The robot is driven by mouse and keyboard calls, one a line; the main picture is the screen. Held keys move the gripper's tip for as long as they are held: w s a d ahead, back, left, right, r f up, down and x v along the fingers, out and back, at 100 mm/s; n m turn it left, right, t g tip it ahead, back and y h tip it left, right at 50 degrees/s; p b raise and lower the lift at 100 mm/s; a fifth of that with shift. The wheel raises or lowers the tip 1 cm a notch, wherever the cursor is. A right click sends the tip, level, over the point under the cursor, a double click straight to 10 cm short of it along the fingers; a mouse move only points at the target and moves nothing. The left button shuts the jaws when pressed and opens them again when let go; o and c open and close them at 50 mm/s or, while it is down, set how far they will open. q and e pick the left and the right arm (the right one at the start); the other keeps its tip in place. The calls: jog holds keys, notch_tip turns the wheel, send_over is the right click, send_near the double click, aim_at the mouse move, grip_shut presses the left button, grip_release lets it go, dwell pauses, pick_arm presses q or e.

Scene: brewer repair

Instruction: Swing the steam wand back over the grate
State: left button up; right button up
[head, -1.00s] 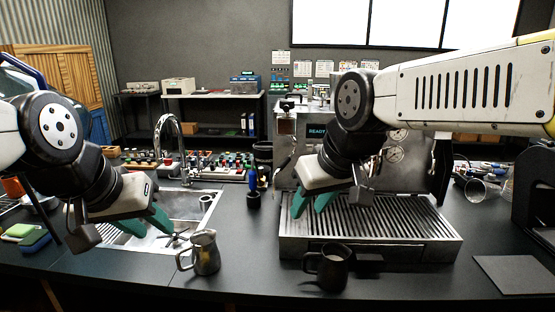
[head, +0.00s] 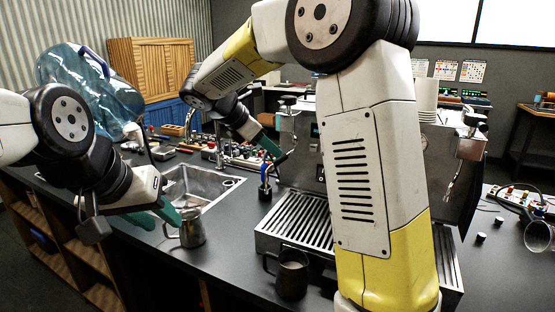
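The espresso machine stands at centre right, with its slatted grate (head: 296,222) at the front, partly hidden behind my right arm. The thin steam wand (head: 284,157) hangs at the machine's left side, beyond the back left of the grate. My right gripper (head: 275,146) reaches in from behind my raised arm, its green fingers close beside the wand. Whether they touch or grip it is too small to tell.
A dark mug (head: 292,273) stands in front of the grate. A sink (head: 203,185) lies behind the pitcher. A blue-handled tool in a holder (head: 265,184) stands near the wand. Cables and small parts lie on the right counter. My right arm's large links block much of the machine.

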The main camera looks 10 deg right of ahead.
aim_at(282, 157)
jog(key=x, duration=0.7)
jog(key=shift+w+d+f, duration=0.15)
jog(key=shift+d+f, duration=0.05)
jog(key=shift+f, duration=0.05)
grip_shut()
dwell(1.1)
